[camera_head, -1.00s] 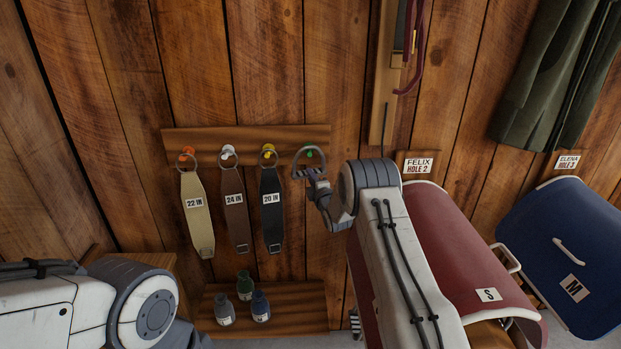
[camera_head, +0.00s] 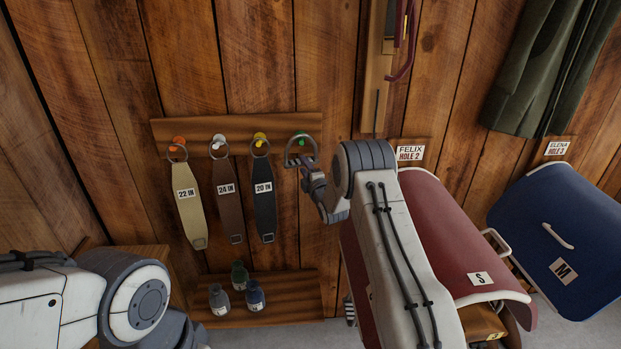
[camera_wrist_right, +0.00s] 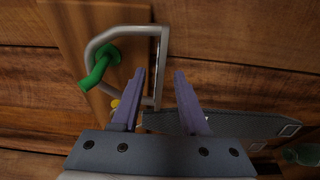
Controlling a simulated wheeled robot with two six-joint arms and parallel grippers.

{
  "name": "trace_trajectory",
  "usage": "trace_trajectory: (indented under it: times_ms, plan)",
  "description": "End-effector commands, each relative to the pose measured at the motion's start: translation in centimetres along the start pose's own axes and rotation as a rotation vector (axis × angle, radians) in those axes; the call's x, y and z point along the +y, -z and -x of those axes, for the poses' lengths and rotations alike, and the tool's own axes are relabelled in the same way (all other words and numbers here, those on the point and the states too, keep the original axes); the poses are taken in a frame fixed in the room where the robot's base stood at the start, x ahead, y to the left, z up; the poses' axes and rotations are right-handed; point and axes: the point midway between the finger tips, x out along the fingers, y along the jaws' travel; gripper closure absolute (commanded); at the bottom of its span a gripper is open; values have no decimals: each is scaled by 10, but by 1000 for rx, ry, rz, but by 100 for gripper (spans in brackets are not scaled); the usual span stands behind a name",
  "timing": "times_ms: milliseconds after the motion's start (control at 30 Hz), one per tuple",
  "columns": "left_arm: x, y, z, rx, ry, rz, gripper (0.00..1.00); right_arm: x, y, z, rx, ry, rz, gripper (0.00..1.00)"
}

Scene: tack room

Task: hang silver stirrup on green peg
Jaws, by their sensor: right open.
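The silver stirrup (camera_head: 288,152) is at the right end of the wooden peg rail. In the right wrist view the stirrup (camera_wrist_right: 124,33) encircles the green peg (camera_wrist_right: 97,68), and the peg's bent tip pokes out through the loop. The green peg (camera_head: 301,137) shows at the loop's top in the head view. My right gripper (camera_head: 308,168) is at the stirrup's lower right. In the wrist view its purple fingers (camera_wrist_right: 159,74) are apart, with the stirrup's flat bar between or just beyond their tips; contact cannot be told. My left gripper is out of view; only the left arm shows.
Orange, white and yellow pegs hold cream (camera_head: 190,210), brown (camera_head: 229,208) and black straps (camera_head: 264,215) left of the stirrup. Bottles (camera_head: 239,277) stand on a low shelf (camera_head: 290,293). A red saddle (camera_head: 450,235) and blue saddle (camera_head: 560,240) are at right.

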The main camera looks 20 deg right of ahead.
Motion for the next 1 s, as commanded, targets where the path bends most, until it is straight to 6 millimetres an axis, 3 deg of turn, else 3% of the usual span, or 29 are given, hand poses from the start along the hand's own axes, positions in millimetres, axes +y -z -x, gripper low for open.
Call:
trace_trajectory:
  times_ms: [400,767,867,1000]
  plan:
    - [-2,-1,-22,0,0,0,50,-1,0,69,0,-1,0,55]
    - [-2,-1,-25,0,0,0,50,2,3,86,4,4,-7,55]
    - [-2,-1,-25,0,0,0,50,6,24,86,23,56,-58,55]
    - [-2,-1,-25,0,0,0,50,15,88,102,60,246,-230,55]
